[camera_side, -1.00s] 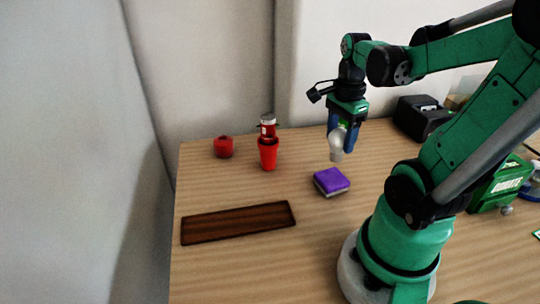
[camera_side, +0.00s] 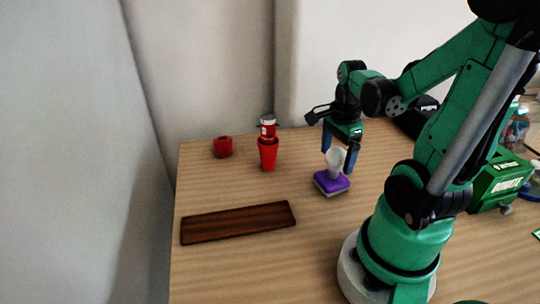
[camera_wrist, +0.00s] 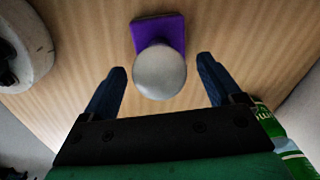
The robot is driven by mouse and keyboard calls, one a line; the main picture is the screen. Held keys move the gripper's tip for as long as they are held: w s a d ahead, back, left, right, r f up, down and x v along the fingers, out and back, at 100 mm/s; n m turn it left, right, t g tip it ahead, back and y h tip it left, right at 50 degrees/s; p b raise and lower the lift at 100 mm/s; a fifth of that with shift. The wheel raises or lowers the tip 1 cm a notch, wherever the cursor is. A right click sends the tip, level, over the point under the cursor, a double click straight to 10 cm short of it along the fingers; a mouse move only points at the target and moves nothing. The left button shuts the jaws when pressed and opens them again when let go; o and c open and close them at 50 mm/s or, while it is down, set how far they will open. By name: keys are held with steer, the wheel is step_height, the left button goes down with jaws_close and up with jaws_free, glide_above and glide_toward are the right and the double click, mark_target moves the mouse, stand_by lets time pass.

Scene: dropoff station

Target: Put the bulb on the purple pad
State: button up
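The white bulb (camera_side: 335,161) stands upright on the purple pad (camera_side: 325,184) in the side view, its round end up. In the wrist view the bulb (camera_wrist: 160,73) covers part of the purple pad (camera_wrist: 158,29), whose far part shows beyond it. My gripper (camera_side: 340,156) is open, with its blue fingers lowered around or just behind the bulb. In the wrist view the fingers of my gripper (camera_wrist: 163,80) are wide apart, one on each side of the bulb, with gaps between. The bulb's base is hard to make out.
A red cup (camera_side: 268,153) with a red-and-white item in it and a small red object (camera_side: 223,147) stand at the back left. A dark wooden tray (camera_side: 239,222) lies front left. A green donation box (camera_side: 503,183) stands at the right. Bare table lies between tray and pad.

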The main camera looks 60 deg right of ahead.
mark_target(338, 147)
stand_by(0.3)
step_height(338, 147, up, 12)
steer(key=w+a+f+n+t, duration=0.2)
steer(key=w+a+n, duration=0.3)
steer(key=a+n, duration=0.3)
steer(key=w+a+f+n+t, duration=0.3)
steer(key=w+a+n+t, duration=0.2)
steer(key=n, duration=1.1)
steer(key=a, duration=0.3)
steer(key=shift+w, duration=0.3)
